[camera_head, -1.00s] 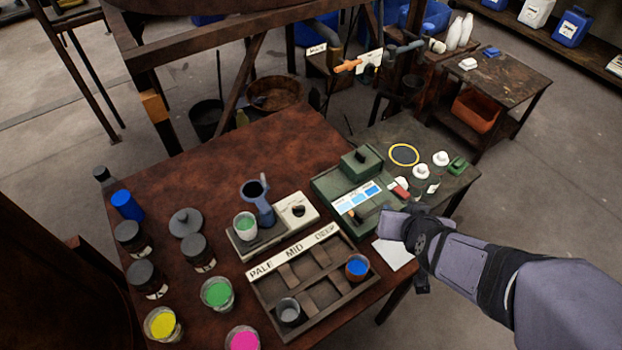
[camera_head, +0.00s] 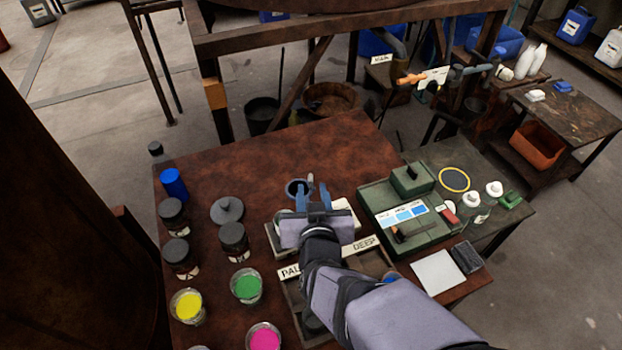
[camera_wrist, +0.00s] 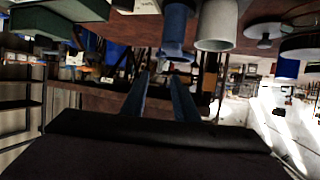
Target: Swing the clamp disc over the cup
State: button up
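The clamp is a blue-grey post with a round, dark-centred top (camera_head: 296,187). It stands at the back of a grey stand on the brown table, and my gripper hides its lower part in the head view. The cup (camera_head: 283,214) is pale, mostly hidden behind my gripper in front of the clamp. In the wrist view, which is upside down, the blue clamp post (camera_wrist: 175,28) is beside the pale cup (camera_wrist: 215,26). My gripper (camera_head: 312,189) is over the stand, its two blue fingers apart and seemingly empty. They also show in the wrist view (camera_wrist: 160,80). Contact with the clamp cannot be told.
A white box (camera_head: 345,212) adjoins the stand on the right. A green device (camera_head: 408,232) is farther right. Yellow, green (camera_head: 246,286) and pink cups stand in front. The table's back is clear.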

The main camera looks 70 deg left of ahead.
aim_at(311, 181)
jog(key=shift+p+x, duration=0.65)
jog(key=shift+x, duration=2.55)
grip_shut()
